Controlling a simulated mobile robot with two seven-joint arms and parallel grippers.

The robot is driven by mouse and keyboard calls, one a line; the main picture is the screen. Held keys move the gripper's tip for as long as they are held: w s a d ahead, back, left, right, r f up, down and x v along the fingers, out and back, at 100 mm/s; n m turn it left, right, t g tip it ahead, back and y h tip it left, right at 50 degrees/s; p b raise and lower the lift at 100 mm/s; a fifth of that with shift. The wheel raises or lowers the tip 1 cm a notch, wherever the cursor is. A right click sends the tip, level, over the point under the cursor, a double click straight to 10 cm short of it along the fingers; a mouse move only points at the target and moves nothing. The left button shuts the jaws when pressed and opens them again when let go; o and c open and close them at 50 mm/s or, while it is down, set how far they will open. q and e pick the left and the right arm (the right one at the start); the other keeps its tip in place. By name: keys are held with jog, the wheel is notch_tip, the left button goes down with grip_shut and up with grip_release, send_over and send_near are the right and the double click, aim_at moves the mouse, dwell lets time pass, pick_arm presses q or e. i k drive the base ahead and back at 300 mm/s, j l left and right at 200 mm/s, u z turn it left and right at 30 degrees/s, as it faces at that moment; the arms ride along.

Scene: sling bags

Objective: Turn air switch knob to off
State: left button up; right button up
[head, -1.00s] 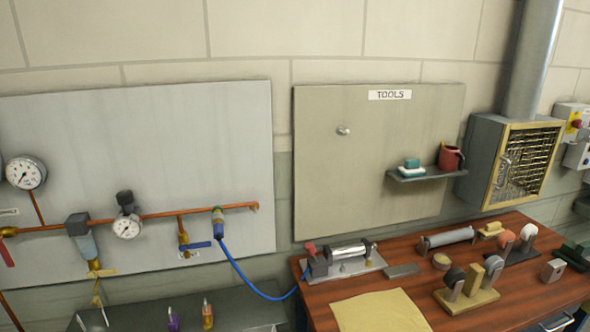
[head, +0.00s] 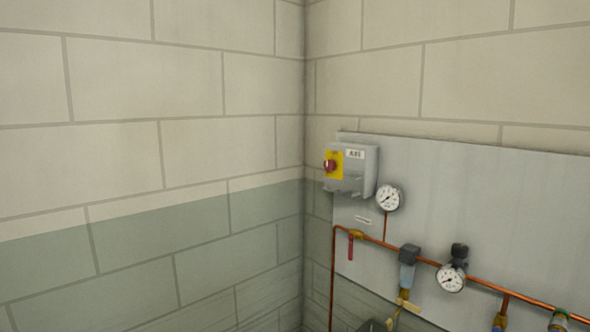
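The air switch is a grey box (head: 360,172) on the wall near the room's corner, at the upper left of the grey panel. Its label seems to read "AIR", though the print is small. A red knob (head: 330,166) sits on a yellow plate (head: 337,158) on the box's left face. The knob's exact turn position is too small to tell. Neither of my grippers shows in the head view.
Below the box are a pressure gauge (head: 389,198), a copper pipe (head: 450,274) with a red-handled valve (head: 350,246), a regulator with a second gauge (head: 451,278) and a filter bowl (head: 406,276). The block wall (head: 150,160) at left is bare.

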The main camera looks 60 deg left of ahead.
aim_at(329, 165)
jog(key=u, duration=1.65)
